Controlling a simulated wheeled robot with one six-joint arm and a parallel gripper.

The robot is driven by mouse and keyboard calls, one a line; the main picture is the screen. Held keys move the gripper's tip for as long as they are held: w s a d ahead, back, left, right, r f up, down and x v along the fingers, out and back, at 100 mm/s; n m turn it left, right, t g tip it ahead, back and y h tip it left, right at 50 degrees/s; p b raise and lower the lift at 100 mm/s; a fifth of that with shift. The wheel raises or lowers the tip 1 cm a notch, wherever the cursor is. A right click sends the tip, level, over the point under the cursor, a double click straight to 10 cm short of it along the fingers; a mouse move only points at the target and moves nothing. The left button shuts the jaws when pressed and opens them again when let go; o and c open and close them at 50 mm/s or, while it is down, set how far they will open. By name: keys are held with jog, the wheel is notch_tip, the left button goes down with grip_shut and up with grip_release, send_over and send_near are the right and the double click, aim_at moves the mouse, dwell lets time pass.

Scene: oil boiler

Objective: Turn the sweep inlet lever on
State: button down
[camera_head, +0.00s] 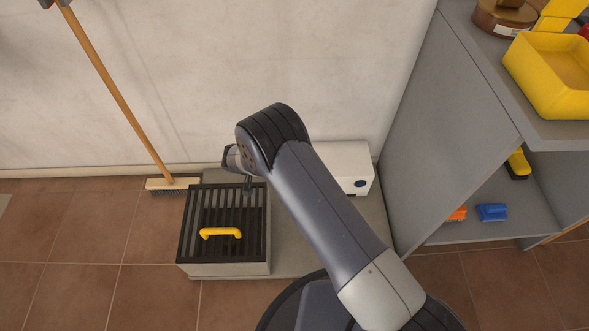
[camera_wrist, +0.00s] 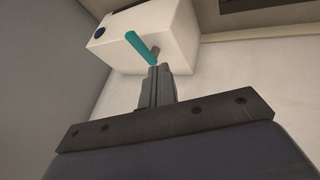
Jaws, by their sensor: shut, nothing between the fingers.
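A white box (camera_head: 345,165) with a dark blue round spot stands against the wall, partly behind my arm in the head view. In the wrist view, the white box (camera_wrist: 145,38) fills the upper middle, and a teal lever (camera_wrist: 140,47) sticks out from it at a slant. My gripper (camera_wrist: 159,70) is shut and empty, with its fingertips at the lower end of the lever in the picture. I cannot tell whether they touch it. The lever is not visible in the head view, where my arm covers that side of the box.
A black slatted grate (camera_head: 225,248) with a yellow handle (camera_head: 221,233) lies left of my arm. A broom (camera_head: 172,184) leans on the wall further left. A grey shelf unit (camera_head: 455,110) with yellow bins (camera_head: 545,85) stands close on the right. Tiled floor is free at the lower left.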

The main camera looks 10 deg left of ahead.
jog(key=shift+a+f, duration=0.45)
jog(key=shift+a, duration=0.05)
jog(key=w+d+f+b, duration=0.3)
jog(key=w+d+f, duration=0.2)
jog(key=d+f, duration=0.2)
jog(key=shift+w+d+f+b, duration=0.25)
jog(key=shift+w+f+b, duration=0.15)
jog(key=shift+f, duration=0.1)
